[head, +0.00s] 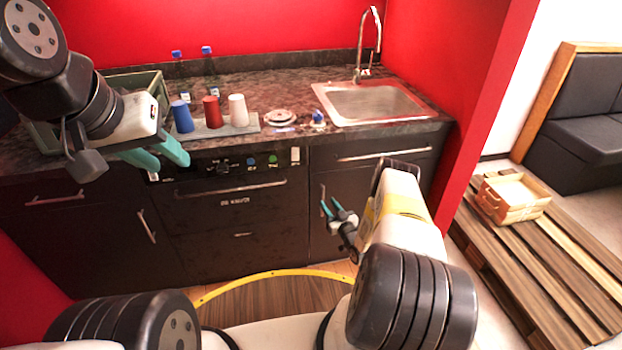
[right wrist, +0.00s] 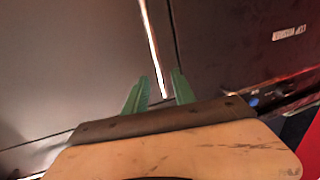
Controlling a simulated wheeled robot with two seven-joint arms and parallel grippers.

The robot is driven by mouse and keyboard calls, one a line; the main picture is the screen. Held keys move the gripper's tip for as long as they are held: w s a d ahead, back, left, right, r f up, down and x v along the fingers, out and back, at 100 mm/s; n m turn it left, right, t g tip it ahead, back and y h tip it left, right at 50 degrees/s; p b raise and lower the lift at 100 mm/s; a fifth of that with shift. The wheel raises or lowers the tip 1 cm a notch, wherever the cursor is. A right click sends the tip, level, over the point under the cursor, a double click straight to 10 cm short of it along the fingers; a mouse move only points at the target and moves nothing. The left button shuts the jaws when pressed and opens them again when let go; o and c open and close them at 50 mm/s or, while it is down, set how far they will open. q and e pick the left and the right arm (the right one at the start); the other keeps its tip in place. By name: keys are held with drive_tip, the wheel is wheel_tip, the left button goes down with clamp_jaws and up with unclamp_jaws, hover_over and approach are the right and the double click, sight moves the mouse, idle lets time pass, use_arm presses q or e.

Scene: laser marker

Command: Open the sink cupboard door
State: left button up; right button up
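The sink cupboard door (head: 335,240) is a dark panel below the sink (head: 372,103) and looks shut. Its upright metal handle (head: 322,193) is near the door's left edge. My right gripper (head: 331,206) is open in front of this handle. In the right wrist view, the handle (right wrist: 153,45) runs down toward the gap between the green fingers (right wrist: 160,90), with its lower end near the gap; I cannot tell whether they touch it. My left gripper (head: 158,156) is open and empty in front of the counter's left part.
A dishwasher (head: 235,220) stands left of the door, with a drawer (head: 390,158) above the door. Cups (head: 211,112) stand on a tray on the counter. A red wall (head: 470,150) bounds the right side. Wooden pallets (head: 530,250) lie beyond it.

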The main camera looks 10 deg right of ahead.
sight(323, 196)
drive_tip(key=x, duration=0.6)
clamp_jaws()
idle(1.3)
